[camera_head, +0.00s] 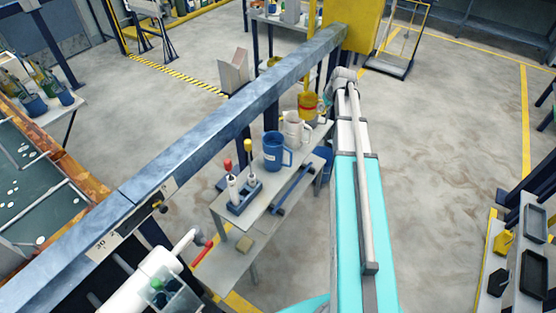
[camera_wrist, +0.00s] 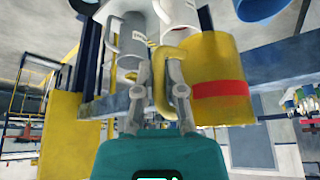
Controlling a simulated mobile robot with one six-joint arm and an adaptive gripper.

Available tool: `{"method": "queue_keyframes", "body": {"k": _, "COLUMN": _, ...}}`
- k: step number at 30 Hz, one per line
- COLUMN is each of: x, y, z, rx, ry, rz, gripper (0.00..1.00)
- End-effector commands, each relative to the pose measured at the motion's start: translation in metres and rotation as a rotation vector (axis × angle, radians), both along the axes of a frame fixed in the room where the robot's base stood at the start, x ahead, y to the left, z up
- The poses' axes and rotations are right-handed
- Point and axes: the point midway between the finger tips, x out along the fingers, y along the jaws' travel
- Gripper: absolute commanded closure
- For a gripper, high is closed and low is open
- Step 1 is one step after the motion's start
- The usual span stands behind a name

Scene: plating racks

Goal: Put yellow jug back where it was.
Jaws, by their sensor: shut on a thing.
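The yellow jug (camera_head: 307,101) with a red band is at the far end of the grey bench (camera_head: 258,208) in the head view, close behind the white jug (camera_head: 292,130). In the wrist view the yellow jug (camera_wrist: 213,62) fills the right of centre, with its handle between my fingers. My gripper (camera_wrist: 161,92) is shut on that handle. In the head view my arm reaches in from the right, and its fingers are hard to make out. I cannot tell whether the jug's base touches the bench.
A blue jug (camera_head: 275,152) stands on the bench nearer than the white one. A blue holder (camera_head: 244,196) with red- and yellow-topped tools is at the near end. A long steel beam (camera_head: 225,108) runs along the bench's left side. Open floor (camera_head: 450,150) lies to the right.

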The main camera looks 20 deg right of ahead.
Motion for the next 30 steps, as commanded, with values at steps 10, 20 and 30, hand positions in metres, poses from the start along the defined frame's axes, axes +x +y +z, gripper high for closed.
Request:
{"method": "queue_keyframes", "body": {"k": 10, "x": 0.044, "y": 0.043, "z": 0.003, "rx": 0.001, "ry": -0.003, "rz": 0.053, "gripper": 1.0}}
{"method": "queue_keyframes", "body": {"k": 20, "x": 0.048, "y": 0.051, "z": 0.004, "rx": 0.001, "ry": -0.004, "rz": 0.06, "gripper": 1.0}}
{"method": "queue_keyframes", "body": {"k": 30, "x": 0.048, "y": 0.05, "z": -0.007, "rx": 0.002, "ry": -0.004, "rz": 0.059, "gripper": 1.0}}
